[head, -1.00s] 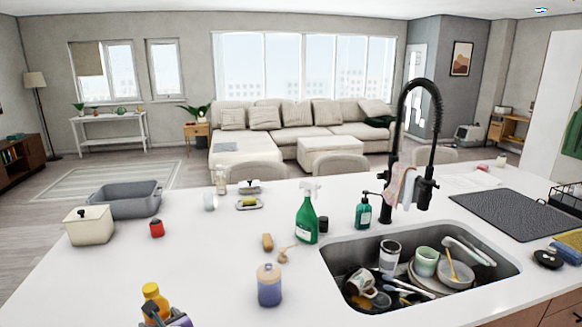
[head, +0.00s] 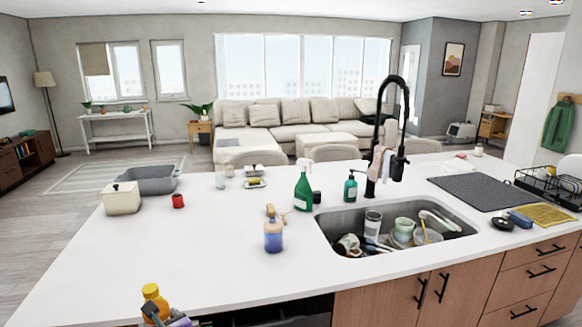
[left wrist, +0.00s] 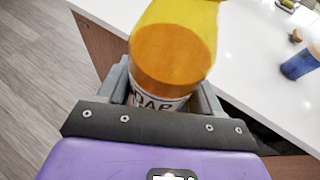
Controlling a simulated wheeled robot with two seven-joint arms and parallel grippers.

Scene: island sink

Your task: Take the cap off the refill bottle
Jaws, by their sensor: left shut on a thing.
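The refill bottle (head: 154,301) is orange-yellow with a yellow cap (head: 150,289), which is on it. It is low in the head view at the near left edge of the counter. My left gripper (left wrist: 163,94) is shut around the bottle's body. In the left wrist view the bottle (left wrist: 172,52) stands up between the fingers, its label partly hidden and its top cut off by the frame. My right gripper is not in view.
A green spray bottle (head: 304,190) stands by the sink (head: 325,225), which holds dishes.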

